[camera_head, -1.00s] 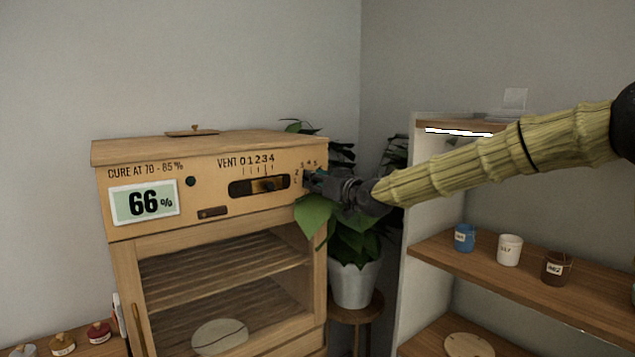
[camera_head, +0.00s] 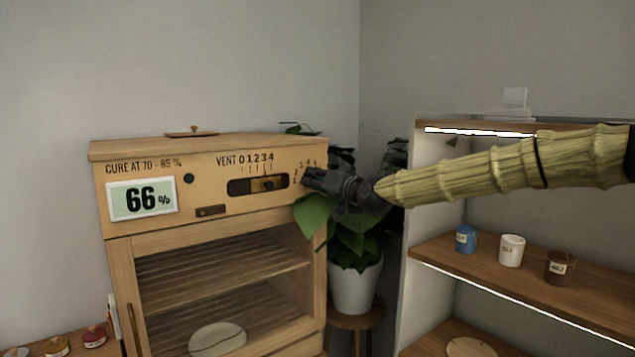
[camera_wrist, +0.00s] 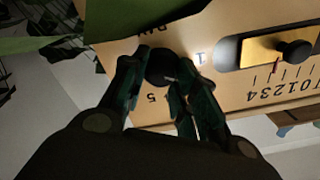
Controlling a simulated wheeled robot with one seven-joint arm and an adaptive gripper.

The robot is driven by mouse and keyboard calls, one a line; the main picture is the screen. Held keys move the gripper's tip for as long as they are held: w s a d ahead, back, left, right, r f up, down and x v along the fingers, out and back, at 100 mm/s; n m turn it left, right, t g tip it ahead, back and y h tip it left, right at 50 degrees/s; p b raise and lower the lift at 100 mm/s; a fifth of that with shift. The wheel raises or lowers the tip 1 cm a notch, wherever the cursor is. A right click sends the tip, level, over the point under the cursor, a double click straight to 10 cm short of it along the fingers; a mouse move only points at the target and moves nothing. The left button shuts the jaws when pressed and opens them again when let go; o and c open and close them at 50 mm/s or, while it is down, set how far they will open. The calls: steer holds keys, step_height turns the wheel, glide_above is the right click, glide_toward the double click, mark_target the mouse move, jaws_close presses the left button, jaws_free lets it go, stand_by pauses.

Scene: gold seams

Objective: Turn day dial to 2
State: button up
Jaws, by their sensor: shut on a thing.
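The day dial (camera_wrist: 162,66) is a small dark round knob at the right end of the wooden cabinet's front panel. In the wrist view the two fingers of my gripper (camera_wrist: 160,85) sit on either side of it, shut on it. A pale mark shows on the knob. The numerals 1 and 5 show beside it, upside down; others are covered by the fingers. In the head view my gripper (camera_head: 312,180) reaches the panel from the right and hides the knob, with a few dial numerals visible just above it.
The vent slider (camera_head: 262,184) sits left of the dial on the cabinet (camera_head: 225,220). A humidity display (camera_head: 142,200) reads 66%. A potted plant (camera_head: 355,285) stands close under my gripper, its leaves near the fingers. A shelf (camera_head: 500,275) with several cups stands right.

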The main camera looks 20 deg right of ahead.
steer(key=shift+w+d+r, duration=0.1)
steer(key=shift+r, duration=0.4)
steer(key=o, duration=0.8)
steer(key=shift+o, duration=1)
steer(key=shift+w+f, duration=0.1)
steer(key=shift+f, duration=0.1)
steer(key=shift+w+f, duration=0.1)
steer(key=shift+f, duration=0.1)
steer(key=v, duration=1.2)
